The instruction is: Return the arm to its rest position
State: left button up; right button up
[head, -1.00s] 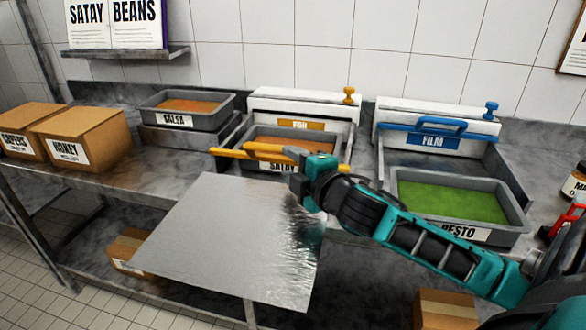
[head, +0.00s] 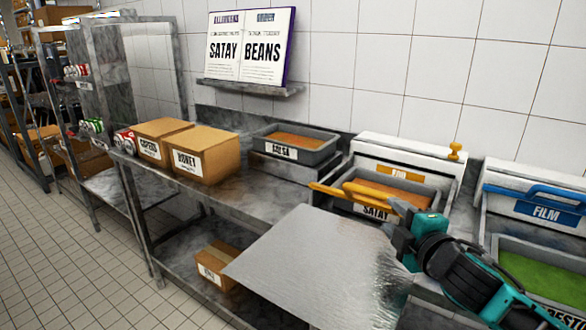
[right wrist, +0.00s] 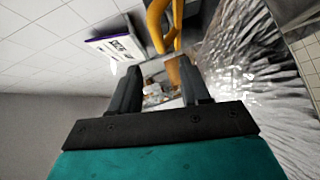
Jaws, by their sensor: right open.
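My right gripper (head: 398,214) is open, in front of the satay tray (head: 432,190) in the head view. In the right wrist view its two fingers stand apart (right wrist: 159,75), with the orange handle (right wrist: 157,22) just beyond them; I cannot tell whether they touch it. A silvery sheet (head: 300,258) spreads in front of the counter, crumpled at its right side by the gripper. The crumpled foil also fills the right of the wrist view (right wrist: 235,65). My left gripper is not in view.
Capers (head: 158,127) and honey (head: 215,155) boxes and a salsa tray (head: 330,152) stand on the counter (head: 240,192) to the left. A blue-handled film unit (head: 545,212) and a pesto tray (head: 497,252) are at right. The floor at left is clear.

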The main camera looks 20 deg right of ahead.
jog(key=s+a+f+m+g+y, duration=0.1)
jog(key=s+a+f+m, duration=0.3)
jog(key=f, duration=0.5)
jog(key=s+a+f+m+g+y, duration=0.1)
jog(key=s+a+f+m+g, duration=0.1)
jog(key=s+a+f+m, duration=0.2)
jog(key=s+a+f+m+g+y, duration=0.1)
jog(key=s+a+f+m, duration=0.4)
jog(key=f, duration=0.9)
jog(key=s+a+g, duration=0.1)
jog(key=s+a, duration=0.2)
jog(key=s, duration=0.2)
jog(key=shift+f, duration=0.3)
